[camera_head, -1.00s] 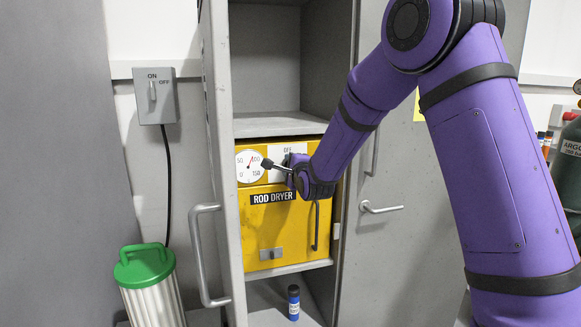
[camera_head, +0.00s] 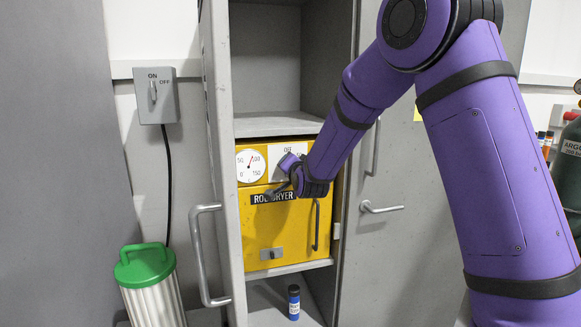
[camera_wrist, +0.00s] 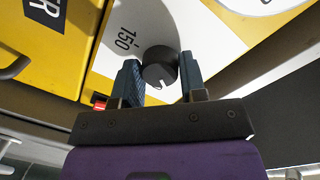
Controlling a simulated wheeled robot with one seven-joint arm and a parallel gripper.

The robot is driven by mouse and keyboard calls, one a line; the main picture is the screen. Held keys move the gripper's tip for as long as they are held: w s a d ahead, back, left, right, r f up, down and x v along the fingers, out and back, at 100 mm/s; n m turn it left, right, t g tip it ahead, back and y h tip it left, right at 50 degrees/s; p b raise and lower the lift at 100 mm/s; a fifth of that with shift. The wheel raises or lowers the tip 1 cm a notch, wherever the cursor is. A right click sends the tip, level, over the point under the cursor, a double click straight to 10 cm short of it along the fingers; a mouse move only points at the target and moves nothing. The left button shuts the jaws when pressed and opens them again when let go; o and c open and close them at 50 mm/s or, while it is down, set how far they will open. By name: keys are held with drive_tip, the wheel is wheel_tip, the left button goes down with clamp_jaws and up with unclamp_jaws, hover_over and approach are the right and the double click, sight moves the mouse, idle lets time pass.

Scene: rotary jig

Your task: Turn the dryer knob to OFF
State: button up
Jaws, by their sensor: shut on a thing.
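The yellow rod dryer (camera_head: 255,222) sits in the middle compartment of the grey cabinet. Its knob (camera_wrist: 158,66) is round and dark grey, on a white dial plate (camera_head: 274,161) marked OFF at the top in the head view. In the wrist view, the knob's pale mark points toward the bottom of the picture, and a printed 150 (camera_wrist: 128,39) lies to its left. My gripper (camera_wrist: 160,72) is shut on the knob, one finger on each side. In the head view, my gripper (camera_head: 285,172) hides the knob.
A round gauge (camera_head: 251,165) is left of the dial plate. The open cabinet door (camera_head: 222,200) stands close on the left. A dryer door handle (camera_head: 316,225) hangs below my wrist.

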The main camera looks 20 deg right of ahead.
drive_tip(key=shift+f+n+h, duration=0.15)
drive_tip(key=shift+n+h, duration=0.15)
drive_tip(key=shift+n, duration=2.9)
drive_tip(key=o, duration=0.9)
drive_tip(key=s, duration=0.7)
drive_tip(key=s+r, duration=0.1)
drive_tip(key=s, duration=0.2)
drive_tip(key=shift+s+a, duration=0.2)
drive_tip(key=shift+s, duration=0.2)
